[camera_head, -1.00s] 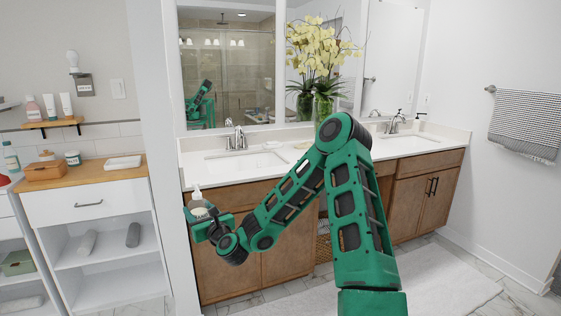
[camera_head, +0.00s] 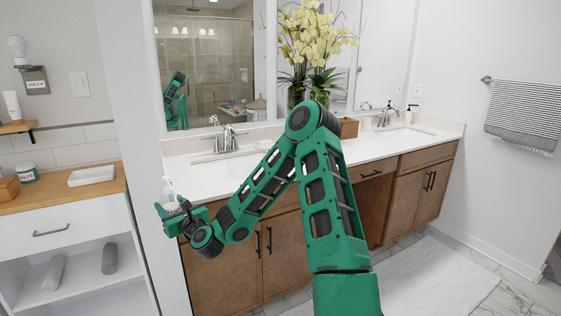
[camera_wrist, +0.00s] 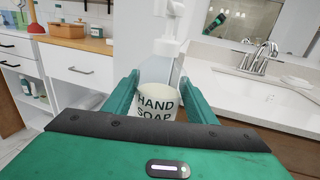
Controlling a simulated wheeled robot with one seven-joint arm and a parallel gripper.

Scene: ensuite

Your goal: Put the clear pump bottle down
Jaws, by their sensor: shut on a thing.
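The clear pump bottle (camera_wrist: 158,98) is upright between the two green fingers of my gripper (camera_wrist: 158,88) in the wrist view. It has a white pump top and a white label reading "HAND SOAP". My gripper is shut on it. In the head view my gripper (camera_head: 180,213) is at the left, in front of the vanity's left end, and the bottle (camera_head: 169,192) shows only small there. The white vanity counter (camera_head: 221,175) is behind and to the right of the bottle. The bottle's base is hidden by my gripper in the wrist view.
The left sink and faucet (camera_head: 228,138) are on the counter, with a vase of yellow orchids (camera_head: 318,50) further right. A wooden-topped shelf unit (camera_head: 60,207) with a white tray (camera_head: 92,176) stands at the left. A wall edge separates it from the vanity.

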